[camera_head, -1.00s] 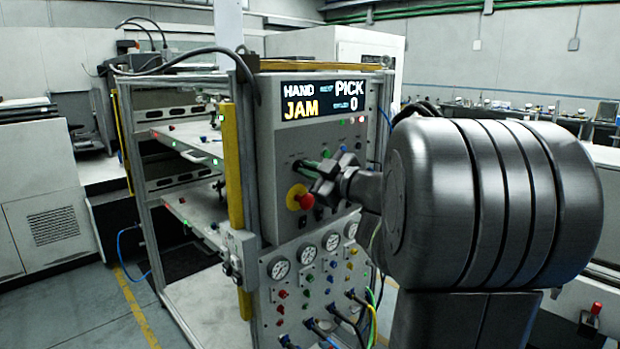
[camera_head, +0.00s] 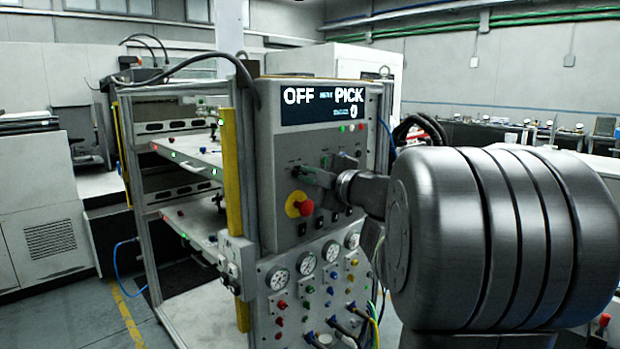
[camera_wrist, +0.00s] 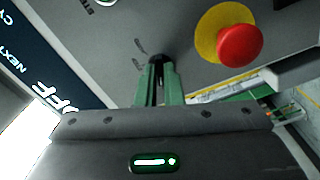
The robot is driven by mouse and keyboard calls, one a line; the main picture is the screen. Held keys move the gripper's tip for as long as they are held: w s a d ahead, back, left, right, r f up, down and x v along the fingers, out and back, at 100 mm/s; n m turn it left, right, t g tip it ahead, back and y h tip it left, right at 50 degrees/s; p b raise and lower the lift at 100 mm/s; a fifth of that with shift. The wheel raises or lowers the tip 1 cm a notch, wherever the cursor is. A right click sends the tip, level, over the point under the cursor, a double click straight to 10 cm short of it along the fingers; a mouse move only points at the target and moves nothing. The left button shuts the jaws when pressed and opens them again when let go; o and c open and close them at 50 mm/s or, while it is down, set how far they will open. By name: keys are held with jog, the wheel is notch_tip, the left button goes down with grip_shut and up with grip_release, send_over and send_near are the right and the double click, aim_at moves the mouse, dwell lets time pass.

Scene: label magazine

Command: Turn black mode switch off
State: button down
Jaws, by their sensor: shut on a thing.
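The black mode switch (camera_wrist: 158,59) is a small dark knob on the grey panel, between the tips of my gripper (camera_wrist: 159,72) in the wrist view. The two green-grey fingers are shut on it and hide most of it. In the head view my gripper (camera_head: 302,172) reaches the panel from the right, and its fingers cover the knob there. The display (camera_head: 322,103) above reads OFF on the left and PICK on the right.
A red emergency stop button (camera_head: 305,208) on a yellow ring sits just below my gripper; it also shows in the wrist view (camera_wrist: 240,46). Below are gauges (camera_head: 306,263), small coloured knobs and cables. A yellow post (camera_head: 232,160) stands left of the panel.

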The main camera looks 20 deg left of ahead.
jog(key=c, duration=1.6)
grip_release()
jog(key=shift+o, duration=0.2)
jog(key=v, duration=1.3)
jog(key=shift+s+d, duration=0.2)
jog(key=shift+d, duration=0.15)
jog(key=x, duration=1.4)
jog(key=shift+d, duration=0.15)
